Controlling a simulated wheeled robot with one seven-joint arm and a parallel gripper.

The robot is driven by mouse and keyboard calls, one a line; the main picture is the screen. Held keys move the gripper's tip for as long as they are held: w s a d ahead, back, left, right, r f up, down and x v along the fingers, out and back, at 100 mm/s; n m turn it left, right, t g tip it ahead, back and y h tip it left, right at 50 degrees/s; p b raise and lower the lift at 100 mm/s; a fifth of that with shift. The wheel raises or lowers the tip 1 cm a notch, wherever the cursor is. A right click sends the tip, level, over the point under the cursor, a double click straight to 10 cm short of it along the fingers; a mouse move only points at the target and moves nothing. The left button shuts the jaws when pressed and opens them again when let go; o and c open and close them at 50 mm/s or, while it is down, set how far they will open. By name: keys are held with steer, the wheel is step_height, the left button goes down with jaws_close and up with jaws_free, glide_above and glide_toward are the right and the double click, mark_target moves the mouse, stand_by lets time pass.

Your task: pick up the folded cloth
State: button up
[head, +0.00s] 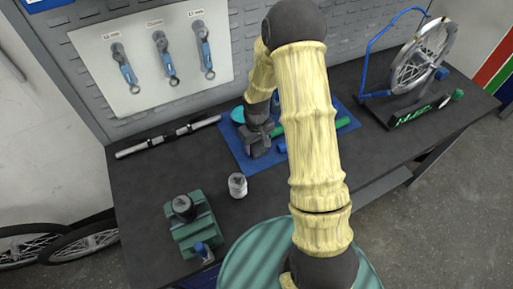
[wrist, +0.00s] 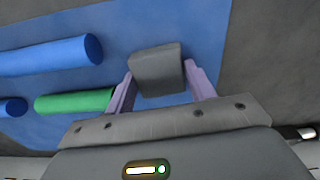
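The folded cloth (wrist: 157,70) looks like a small dark grey block in the wrist view, over the blue mat. My gripper (wrist: 160,75) has its two pale purple fingers on either side of it, with hardly any gap at its left and right sides. I cannot tell whether the fingers press on it. In the head view my gripper (head: 258,146) is low over the left part of the blue mat (head: 235,153), and the cloth cannot be told apart from it there.
Blue and green rolls (wrist: 75,102) lie left of the cloth. A turquoise round thing (head: 238,115) is behind my gripper. A white-grey jar (head: 237,185) and a green block-like fixture (head: 194,226) stand in front left. A wheel stand (head: 420,105) is at right.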

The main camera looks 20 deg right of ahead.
mark_target(256, 146)
steer(key=shift+c, duration=1)
step_height(256, 146, up, 10)
steer(key=b, duration=0.1)
